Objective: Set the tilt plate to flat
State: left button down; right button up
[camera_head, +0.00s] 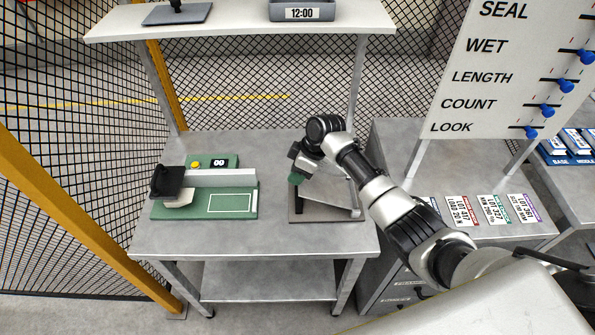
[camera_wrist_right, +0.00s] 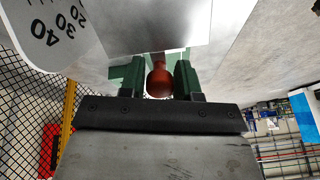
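The tilt plate (camera_head: 328,194) is a grey plate on a darker base (camera_head: 310,217) at the right of the workbench. It looks tilted over its base; the angle cannot be read in the head view. My right gripper (camera_head: 296,178) is at the plate's left side, its arm reaching over the plate from the right. In the right wrist view a red ball knob (camera_wrist_right: 160,82) sits between the green fingers of this gripper (camera_wrist_right: 160,80), which appear closed on it. A white scale (camera_wrist_right: 52,28) marked 20, 30, 40 shows beside it. My left gripper is out of view.
A green fixture (camera_head: 233,204) with a yellow button (camera_head: 195,164) and a counter reading 00 stands left on the bench (camera_head: 265,240). A shelf (camera_head: 240,22) is above. A board with blue sliders (camera_head: 500,85) and a label-covered cabinet top (camera_head: 450,225) are right. Mesh fencing stands behind.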

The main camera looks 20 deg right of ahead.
grip_shut()
jog(key=a+f+h+b, duration=0.1)
jog(key=f, duration=0.1)
jog(key=a+f+h+b, duration=0.1)
jog(key=f+b, duration=0.1)
jog(key=f, duration=0.1)
jog(key=a+f+g+h+b, duration=0.1)
jog(key=f, duration=0.2)
jog(key=shift+w+a+f+h+b, duration=0.1)
jog(key=shift+w+a+h+b, duration=0.05)
jog(key=shift+w+h+b, duration=0.25)
jog(key=shift+f, duration=0.3)
jog(key=shift+o, duration=2.2)
grip_release()
jog(key=shift+s, duration=0.1)
jog(key=shift+r, duration=0.1)
